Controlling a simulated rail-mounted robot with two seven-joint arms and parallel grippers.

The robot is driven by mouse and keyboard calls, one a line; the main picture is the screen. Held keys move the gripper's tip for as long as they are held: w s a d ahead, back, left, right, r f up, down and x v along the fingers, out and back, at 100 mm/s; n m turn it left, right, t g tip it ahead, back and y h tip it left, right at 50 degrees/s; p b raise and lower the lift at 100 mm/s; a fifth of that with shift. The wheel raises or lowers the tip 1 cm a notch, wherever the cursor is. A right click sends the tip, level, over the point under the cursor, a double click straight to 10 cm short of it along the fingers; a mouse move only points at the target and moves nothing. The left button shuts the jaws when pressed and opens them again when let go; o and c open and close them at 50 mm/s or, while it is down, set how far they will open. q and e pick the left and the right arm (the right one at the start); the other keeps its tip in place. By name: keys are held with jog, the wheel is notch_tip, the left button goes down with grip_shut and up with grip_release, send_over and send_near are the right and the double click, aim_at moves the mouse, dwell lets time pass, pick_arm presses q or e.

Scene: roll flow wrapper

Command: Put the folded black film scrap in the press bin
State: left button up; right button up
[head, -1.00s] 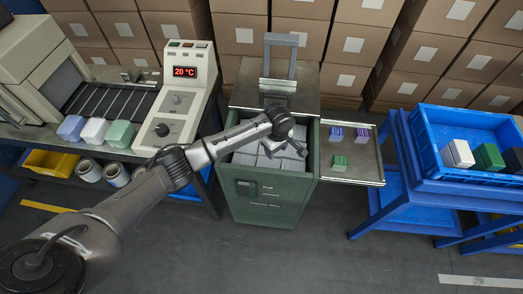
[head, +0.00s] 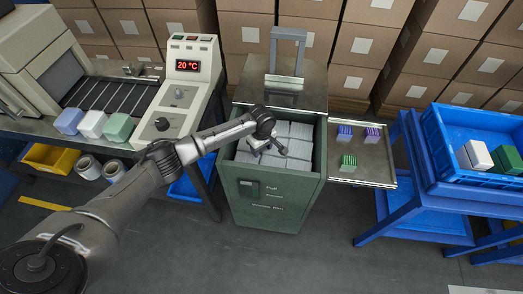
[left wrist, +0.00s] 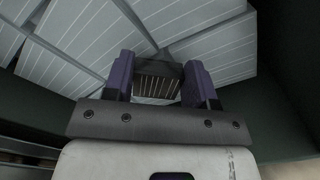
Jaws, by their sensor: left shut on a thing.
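My left gripper (head: 268,150) is over the open top of the green bin cabinet (head: 268,203), above the pale packets in it. In the left wrist view its purple fingers (left wrist: 160,82) are shut on a small dark piece with light stripes (left wrist: 158,78), which looks like the folded black film scrap. In the head view the piece is too small to make out clearly. A grey upright frame (head: 287,52) stands at the back of the cabinet top. My right gripper is not in view.
Pale lined packets (head: 299,148) fill the bin. A side tray (head: 374,172) holds purple and green pieces. A blue crate (head: 449,125) with several blocks stands at right. At left is a machine (head: 186,75) reading 20 °C. Cartons (head: 363,42) line the back.

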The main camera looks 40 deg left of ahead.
pick_arm(q)
jog(key=shift+f, duration=0.35)
jog(key=o, duration=0.9)
jog(key=shift+r, duration=0.25)
notch_tip(320, 180, up, 12)
jog(key=p, duration=0.4)
jog(key=shift+f+p, duration=0.1)
jog(key=shift+p, duration=0.3)
